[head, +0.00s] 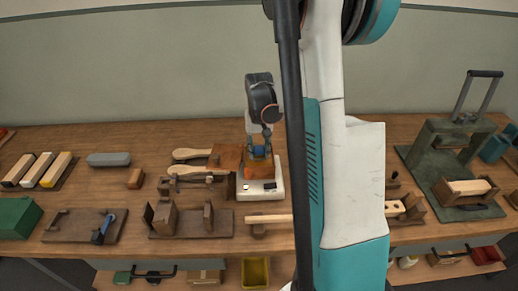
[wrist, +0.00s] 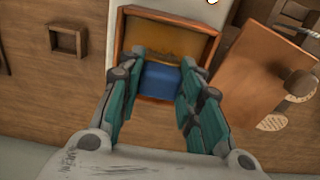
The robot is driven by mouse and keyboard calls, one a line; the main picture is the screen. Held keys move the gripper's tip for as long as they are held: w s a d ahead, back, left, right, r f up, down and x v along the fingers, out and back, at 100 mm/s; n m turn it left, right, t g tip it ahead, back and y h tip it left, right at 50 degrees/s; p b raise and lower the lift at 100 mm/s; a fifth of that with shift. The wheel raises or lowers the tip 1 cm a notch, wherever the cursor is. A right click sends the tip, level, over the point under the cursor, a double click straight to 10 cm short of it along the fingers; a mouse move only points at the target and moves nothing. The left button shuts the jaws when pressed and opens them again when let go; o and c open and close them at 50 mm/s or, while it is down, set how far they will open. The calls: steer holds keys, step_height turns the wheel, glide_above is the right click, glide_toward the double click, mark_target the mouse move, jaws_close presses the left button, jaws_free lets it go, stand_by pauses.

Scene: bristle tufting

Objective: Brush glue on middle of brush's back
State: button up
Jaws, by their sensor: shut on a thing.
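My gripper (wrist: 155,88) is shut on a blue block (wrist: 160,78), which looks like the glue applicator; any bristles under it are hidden. The block is over or in the orange-rimmed glue pan (wrist: 120,40), with amber glue (wrist: 155,38) beside it. In the head view the blue block (head: 259,152) shows between my fingers (head: 260,146), above the pan on a white heater base (head: 270,191).
Another wooden brush (head: 190,154) lies behind, by a brown board (head: 226,158). Wooden fixtures (head: 190,220) stand at front left. My arm hides part of the bench right of the pan.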

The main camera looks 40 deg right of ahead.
mark_target(259, 147)
steer(key=shift+f+b, duration=0.5)
steer(key=shift+f, duration=0.05)
stand_by(1.6)
steer(key=shift+r+p, duration=2.25)
steer(key=shift+r, duration=1.3)
